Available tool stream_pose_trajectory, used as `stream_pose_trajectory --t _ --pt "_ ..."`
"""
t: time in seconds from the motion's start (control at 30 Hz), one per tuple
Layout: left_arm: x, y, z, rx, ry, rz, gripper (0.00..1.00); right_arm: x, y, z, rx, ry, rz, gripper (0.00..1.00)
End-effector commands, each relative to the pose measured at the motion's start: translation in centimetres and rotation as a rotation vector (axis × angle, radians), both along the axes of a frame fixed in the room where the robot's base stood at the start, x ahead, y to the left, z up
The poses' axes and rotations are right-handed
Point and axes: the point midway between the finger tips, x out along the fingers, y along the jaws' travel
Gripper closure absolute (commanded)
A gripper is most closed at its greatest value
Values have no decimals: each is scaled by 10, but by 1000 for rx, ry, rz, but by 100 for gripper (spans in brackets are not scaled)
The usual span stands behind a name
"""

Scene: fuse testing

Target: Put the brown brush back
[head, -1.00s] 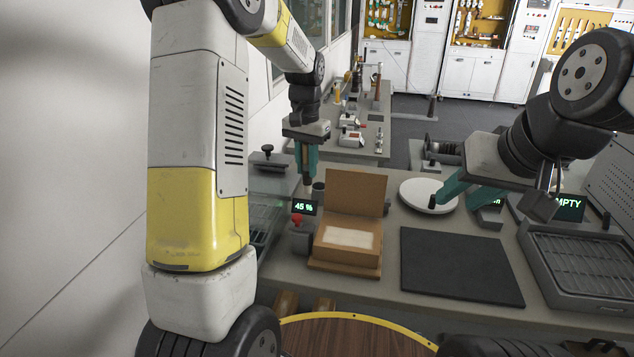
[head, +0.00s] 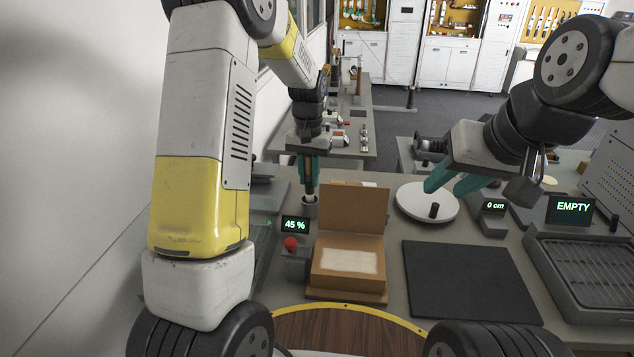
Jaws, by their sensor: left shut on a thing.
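My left gripper (head: 309,182) points down behind the open cardboard box, its teal fingers shut on the brown brush (head: 309,190). Only a small dark part of the brush shows between the fingers; the rest is hidden. The brush is right above a small grey cup-like holder (head: 310,207), and its lower end seems to be at or inside the rim; I cannot tell how deep. My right gripper (head: 443,191) is open and empty over the white round plate (head: 412,203).
The open cardboard box (head: 334,284) stands in front of the holder. Left of it is a small device with a red knob and a 45 % display (head: 295,225). A black mat (head: 470,282) and a grey rack tray (head: 598,309) lie to the right. An EMPTY display (head: 572,208) stands behind.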

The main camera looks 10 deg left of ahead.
Motion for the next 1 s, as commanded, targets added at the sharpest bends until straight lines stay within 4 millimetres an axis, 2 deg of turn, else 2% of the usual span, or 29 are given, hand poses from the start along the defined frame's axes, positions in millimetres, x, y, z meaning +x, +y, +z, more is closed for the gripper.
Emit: stream_pose_trajectory --t 0.17,0.4,0.77,0.8,0.9,1.0 --pt "0 0 -14 0 1 0 100 0 0 0 0 0 0 64" --pt "-1 0 -45 0 2 0 100 0 0 0 0 0 0 64" --pt "0 0 -49 0 0 -1 100 0 0 0 0 0 0 64" --pt "0 0 -48 0 -1 -1 73 0 0 0 0 0 0 64" --pt "0 0 -48 0 -1 -1 57 0 0 0 0 0 0 64" --pt "0 0 -48 0 -1 -1 57 0 0 0 0 0 0 64"
